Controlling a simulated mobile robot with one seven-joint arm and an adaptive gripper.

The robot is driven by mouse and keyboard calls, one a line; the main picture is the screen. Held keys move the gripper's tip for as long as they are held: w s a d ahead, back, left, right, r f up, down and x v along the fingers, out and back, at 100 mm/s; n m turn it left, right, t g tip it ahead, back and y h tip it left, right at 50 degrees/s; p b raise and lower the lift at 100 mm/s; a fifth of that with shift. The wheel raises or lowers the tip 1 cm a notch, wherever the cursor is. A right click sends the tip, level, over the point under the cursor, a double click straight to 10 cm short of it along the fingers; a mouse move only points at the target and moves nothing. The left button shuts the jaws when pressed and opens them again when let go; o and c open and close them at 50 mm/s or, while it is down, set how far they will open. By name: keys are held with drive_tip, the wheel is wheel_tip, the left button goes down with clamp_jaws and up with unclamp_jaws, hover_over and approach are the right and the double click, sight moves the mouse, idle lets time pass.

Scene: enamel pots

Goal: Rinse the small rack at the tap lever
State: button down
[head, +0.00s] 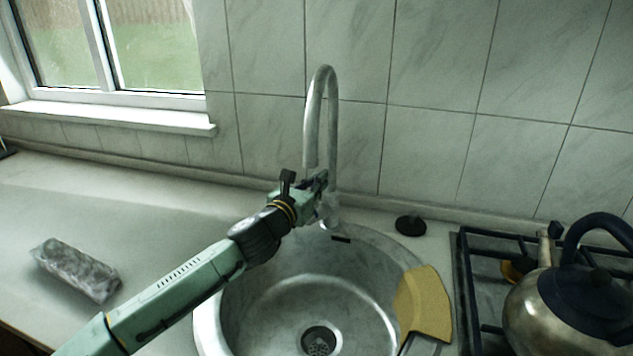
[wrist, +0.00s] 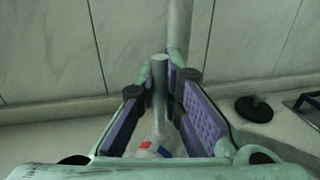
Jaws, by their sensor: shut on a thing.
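My gripper (head: 320,183) is at the base of the tall curved tap (head: 333,110), behind the sink. In the wrist view my gripper (wrist: 160,90) has its purple-padded fingers on either side of the upright metal tap lever (wrist: 159,98) and is shut on it. Red and blue marks show on the tap body below the lever. The sink basin (head: 290,298) is round and metal, with a drain at its bottom. No water is visible at the spout. I cannot make out a small rack in either view.
A yellow curved piece (head: 424,303) lies at the sink's right rim. A black round stopper (head: 411,225) sits behind it. A kettle (head: 565,305) stands on the hob (head: 480,285) at right. A grey wrapped block (head: 76,270) lies on the left counter, otherwise largely clear.

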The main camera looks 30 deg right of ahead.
drive_tip(key=shift+f, duration=0.1)
drive_tip(key=b, duration=0.2)
drive_tip(key=shift+a+f+t+b, duration=0.2)
drive_tip(key=shift+f+t+b, duration=0.1)
drive_tip(key=shift+b, duration=0.05)
drive_tip(key=shift+s+a+r+n+h+b, duration=0.1)
drive_tip(key=shift+a+n+h+b, duration=0.15)
drive_tip(key=shift+b, duration=0.6)
drive_tip(key=shift+r, duration=0.3)
drive_tip(key=c, duration=1.7)
unclamp_jaws()
drive_tip(key=v, duration=1.2)
drive_tip(key=shift+f, duration=0.3)
